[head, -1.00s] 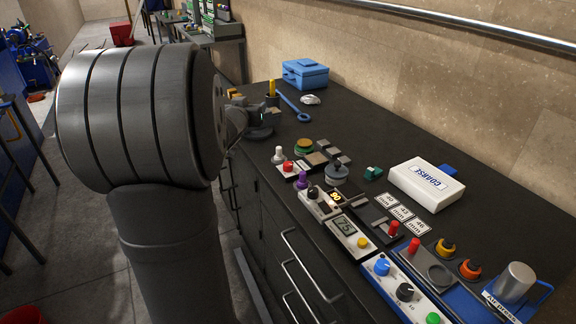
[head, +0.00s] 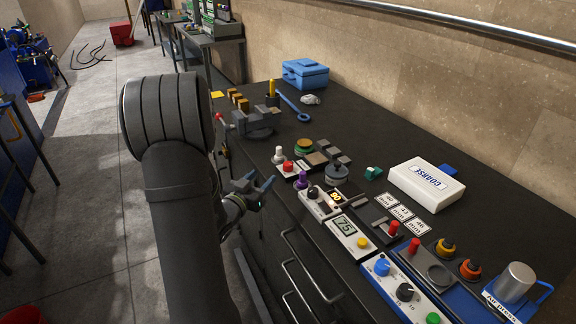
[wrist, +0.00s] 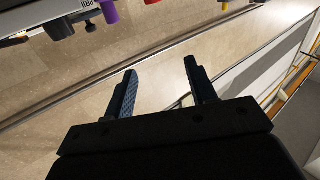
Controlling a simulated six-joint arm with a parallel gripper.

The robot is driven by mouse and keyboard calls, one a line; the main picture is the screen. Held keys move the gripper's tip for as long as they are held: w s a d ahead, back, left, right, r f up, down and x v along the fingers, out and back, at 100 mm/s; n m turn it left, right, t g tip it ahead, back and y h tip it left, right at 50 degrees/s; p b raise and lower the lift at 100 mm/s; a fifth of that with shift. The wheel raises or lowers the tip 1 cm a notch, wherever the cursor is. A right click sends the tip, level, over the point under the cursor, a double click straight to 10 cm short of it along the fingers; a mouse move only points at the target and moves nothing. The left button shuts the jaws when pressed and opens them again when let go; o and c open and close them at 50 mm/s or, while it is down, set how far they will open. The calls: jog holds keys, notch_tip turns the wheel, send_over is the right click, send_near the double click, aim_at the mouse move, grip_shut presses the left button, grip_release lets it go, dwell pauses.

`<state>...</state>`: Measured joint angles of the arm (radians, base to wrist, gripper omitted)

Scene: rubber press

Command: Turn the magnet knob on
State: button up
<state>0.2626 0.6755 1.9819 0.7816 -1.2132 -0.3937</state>
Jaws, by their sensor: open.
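My gripper (head: 257,184) is open and empty, in front of the bench's front edge. In the wrist view its two fingers (wrist: 160,72) stand apart with nothing between them. I cannot read which control is the magnet knob. A black knob (head: 313,192) stands on a white box with an orange display, to the right of my gripper. A blue knob (head: 382,266) and another black knob (head: 404,291) sit on a white panel near the front right. The wrist view shows a purple knob (wrist: 109,11) and a dark knob (wrist: 59,25) at its top edge.
A purple knob (head: 301,180) and a grey knob (head: 278,155) stand near the bench edge. A white COARSE box (head: 427,184) and a blue case (head: 305,74) lie further back. Drawer handles (head: 300,262) stick out below the bench edge. The bench's back right is clear.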

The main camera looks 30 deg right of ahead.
send_near(286, 167)
jog(key=x, duration=1.1)
jog(key=shift+w+d, duration=0.25)
jog(key=c, duration=1)
jog(key=shift+o, duration=0.2)
